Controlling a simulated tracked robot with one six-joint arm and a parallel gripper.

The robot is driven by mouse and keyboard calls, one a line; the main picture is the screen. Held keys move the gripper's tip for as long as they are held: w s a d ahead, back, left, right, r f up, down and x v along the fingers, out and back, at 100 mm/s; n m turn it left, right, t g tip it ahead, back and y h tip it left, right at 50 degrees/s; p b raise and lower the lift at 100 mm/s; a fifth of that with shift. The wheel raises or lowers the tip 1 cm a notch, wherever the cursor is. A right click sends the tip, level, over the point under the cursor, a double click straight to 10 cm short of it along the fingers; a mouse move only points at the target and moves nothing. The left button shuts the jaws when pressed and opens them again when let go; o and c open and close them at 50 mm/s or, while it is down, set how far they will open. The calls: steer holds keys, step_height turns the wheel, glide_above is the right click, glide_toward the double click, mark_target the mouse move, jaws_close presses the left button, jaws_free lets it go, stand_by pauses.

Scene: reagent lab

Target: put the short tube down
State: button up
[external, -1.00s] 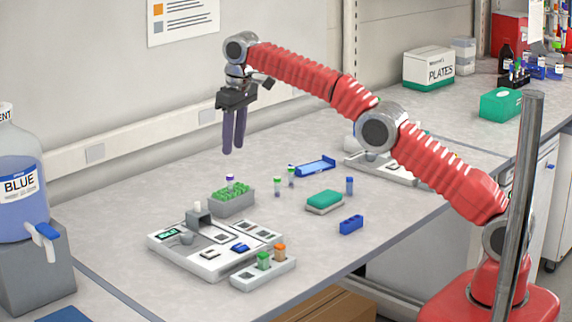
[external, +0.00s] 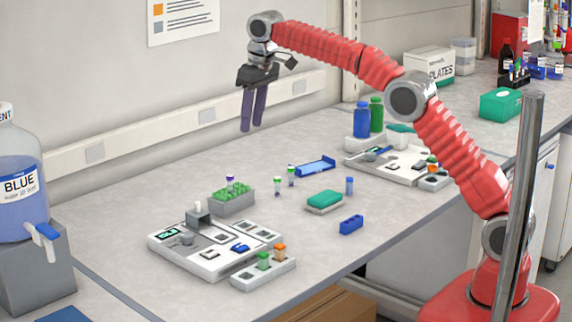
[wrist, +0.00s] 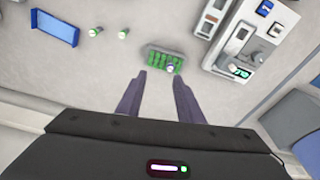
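My gripper (external: 252,126) is raised above the bench toward the back wall, its two dark fingers pointing down. In the wrist view my gripper (wrist: 158,78) has its fingers apart with nothing between them. A purple-capped tube (external: 230,181) stands upright in a grey rack with green contents (external: 232,204); the tube also shows in the wrist view (wrist: 170,67). Two small green-and-white tubes (external: 278,187) (external: 291,175) stand upright on the bench. A blue-capped tube (external: 349,186) stands further right. I cannot tell which one is the short tube.
A blue tray (external: 315,167) lies behind the standing tubes. A green-topped box (external: 324,202) and a blue block (external: 351,225) are nearer the front edge. A white instrument station (external: 180,257) stands at front left. Blue and green bottles (external: 361,120) stand at the back.

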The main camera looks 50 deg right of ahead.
steer(key=s+d+r+t, duration=0.1)
steer(key=s+d+r, duration=0.1)
steer(key=s+d, duration=0.3)
steer(key=s+d+r+m, duration=0.1)
steer(key=s+d, duration=0.1)
steer(key=s, duration=0.6)
steer(key=s+d+r+t, duration=0.1)
steer(key=s+d+r, duration=0.1)
steer(key=s+d, duration=0.3)
steer(key=s+d+f, duration=0.1)
steer(key=s+f, duration=0.3)
steer(key=s, duration=0.4)
steer(key=s+d+f+t, duration=0.1)
steer(key=s+f, duration=0.4)
steer(key=s, duration=0.2)
steer(key=s+d+f+m, duration=0.1)
steer(key=s+d+f, duration=0.1)
steer(key=s+f, duration=0.3)
steer(key=s, duration=0.3)
steer(key=shift+s+f+t, duration=0.15)
steer(key=shift+s+t, duration=0.15)
steer(key=shift+o, duration=0.3)
